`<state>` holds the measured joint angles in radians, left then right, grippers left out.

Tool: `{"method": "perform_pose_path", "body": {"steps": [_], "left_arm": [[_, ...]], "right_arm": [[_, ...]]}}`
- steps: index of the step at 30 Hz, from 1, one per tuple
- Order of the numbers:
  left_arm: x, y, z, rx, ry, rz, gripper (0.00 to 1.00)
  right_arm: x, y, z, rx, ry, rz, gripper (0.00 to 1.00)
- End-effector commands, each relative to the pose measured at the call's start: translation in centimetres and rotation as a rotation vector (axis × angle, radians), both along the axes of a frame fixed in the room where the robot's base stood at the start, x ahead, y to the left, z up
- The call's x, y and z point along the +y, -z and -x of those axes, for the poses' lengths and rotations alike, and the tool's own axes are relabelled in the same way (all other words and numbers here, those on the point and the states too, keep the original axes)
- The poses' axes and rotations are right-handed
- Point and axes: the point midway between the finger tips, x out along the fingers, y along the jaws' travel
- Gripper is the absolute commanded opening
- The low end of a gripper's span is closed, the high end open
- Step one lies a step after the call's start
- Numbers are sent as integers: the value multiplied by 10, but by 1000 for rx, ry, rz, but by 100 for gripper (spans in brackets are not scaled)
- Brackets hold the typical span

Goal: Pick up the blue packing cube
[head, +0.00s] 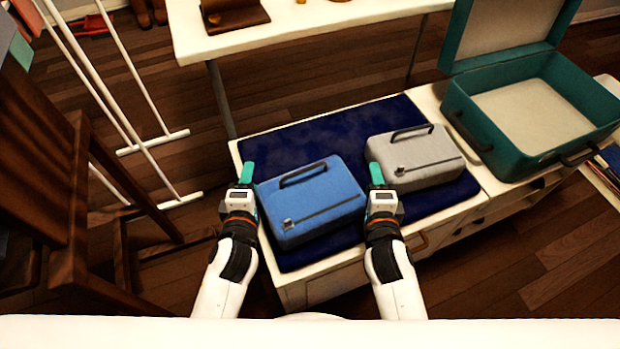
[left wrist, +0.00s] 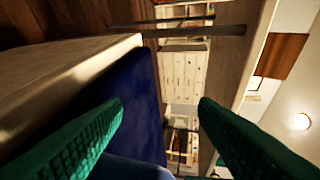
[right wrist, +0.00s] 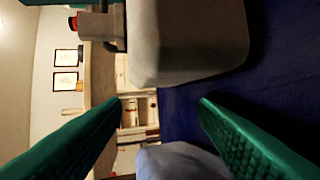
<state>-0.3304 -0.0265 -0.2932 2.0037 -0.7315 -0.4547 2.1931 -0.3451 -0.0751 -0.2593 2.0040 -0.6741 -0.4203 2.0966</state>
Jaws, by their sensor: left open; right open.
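The blue packing cube (head: 312,204) lies on a dark blue cushion on a white bench, its black handle facing up and away. My left gripper (head: 247,174) is open at the cube's left side. My right gripper (head: 376,174) is open at its right side, between it and the grey cube. In the left wrist view, the open green fingers (left wrist: 160,105) show a blue edge of the cube (left wrist: 130,168) at the bottom. In the right wrist view, the open fingers (right wrist: 160,105) have a pale bluish rounded shape low between them. I cannot tell whether either gripper touches the cube.
A grey packing cube (head: 414,158) lies close to my right gripper. An open teal suitcase (head: 478,135) stands at the bench's right end. A white table (head: 300,32) is behind. A white rack (head: 150,145) and a wooden chair (head: 75,200) stand at left.

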Motion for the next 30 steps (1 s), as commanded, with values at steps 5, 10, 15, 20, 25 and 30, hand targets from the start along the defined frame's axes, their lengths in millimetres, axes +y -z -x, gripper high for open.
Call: {"method": "perform_pose_path", "body": {"steps": [5,10,15,20,25,30], "left_arm": [[-8,-4,1,-3,13,18,55],[-8,-15,1,-3,13,20,55],[-8,-33,1,-4,14,21,55],[-8,-48,1,-4,14,22,55],[-8,-53,1,-4,14,22,55],[-8,-51,1,-4,14,22,55]], "right_arm": [[7,-4,0,-5,-11,-16,55],[7,-16,0,-5,-11,-17,55],[7,-34,0,-5,-12,-18,55],[7,-49,0,-5,-12,-19,55],[7,-53,0,-5,-12,-19,55],[7,-52,0,-5,-12,-19,55]]}}
